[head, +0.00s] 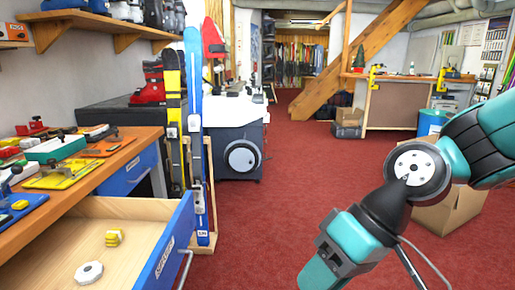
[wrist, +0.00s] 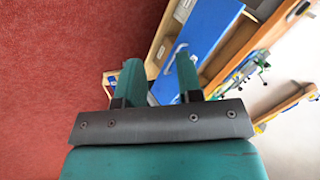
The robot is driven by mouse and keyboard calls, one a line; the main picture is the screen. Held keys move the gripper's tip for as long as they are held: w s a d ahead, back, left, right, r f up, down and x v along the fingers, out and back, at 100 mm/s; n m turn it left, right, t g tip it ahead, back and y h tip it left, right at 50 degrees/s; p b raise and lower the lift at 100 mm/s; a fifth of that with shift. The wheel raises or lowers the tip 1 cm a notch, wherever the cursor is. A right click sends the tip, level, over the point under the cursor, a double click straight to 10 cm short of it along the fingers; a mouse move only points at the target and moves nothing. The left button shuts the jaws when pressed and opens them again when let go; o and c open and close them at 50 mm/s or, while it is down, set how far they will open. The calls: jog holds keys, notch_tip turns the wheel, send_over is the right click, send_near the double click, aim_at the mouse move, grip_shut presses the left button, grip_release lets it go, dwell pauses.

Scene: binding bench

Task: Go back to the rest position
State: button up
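My gripper (wrist: 160,64) shows in the wrist view with its two teal fingers apart and nothing between them. In the head view my teal and black arm comes in from the right and bends down over the red floor, to the right of the open drawer. The gripper end (head: 328,264) is near the bottom edge there, and its fingertips cannot be made out clearly. It is apart from the drawer and the bench.
A cardboard box (head: 455,212) is behind my arm. Red floor (head: 270,210) is clear mid-view.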

jog(key=s+d+r+t+h, duration=0.1)
jog(key=s+d+r+h, duration=0.15)
jog(key=s+d, duration=0.35)
notch_tip(320, 180, up, 20)
jog(key=p, duration=2)
jog(key=shift+s+d+f, duration=0.15)
jog(key=shift+d+f, duration=0.05)
jog(key=shift+f, duration=0.05)
jog(key=shift+h, duration=0.25)
